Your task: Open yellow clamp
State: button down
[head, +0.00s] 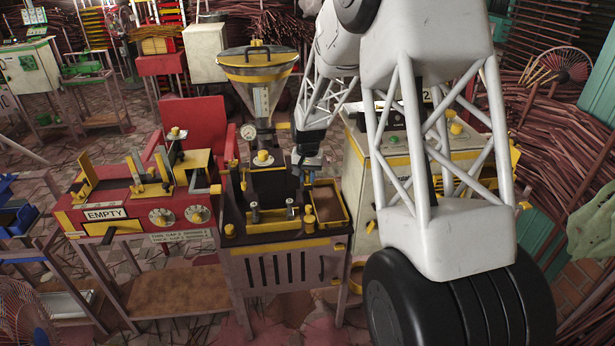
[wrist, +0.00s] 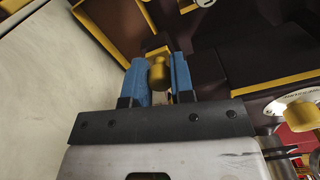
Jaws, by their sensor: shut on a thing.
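My gripper (wrist: 160,82) has blue fingers, which stand on either side of a yellow knob-like clamp part (wrist: 158,72) in the wrist view. The gripper is shut on this yellow part. In the head view my gripper (head: 308,170) reaches down at the right rear of the dark extruder bench (head: 285,250), close to its dark upright column. The yellow part it holds cannot be made out clearly there. Which way the clamp stands, open or closed, I cannot tell.
A hopper (head: 257,75) with a yellow rim rises behind the bench. A yellow-edged tray (head: 327,203) lies just in front of the gripper. A red machine (head: 130,210) labelled EMPTY stands left. A pale cabinet (head: 365,175) stands close on the right.

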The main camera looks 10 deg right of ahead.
jog(key=shift+s, duration=1.75)
jog(key=c, duration=1)
grip_release()
jog(key=shift+r, duration=0.1)
jog(key=shift+r, duration=3.8)
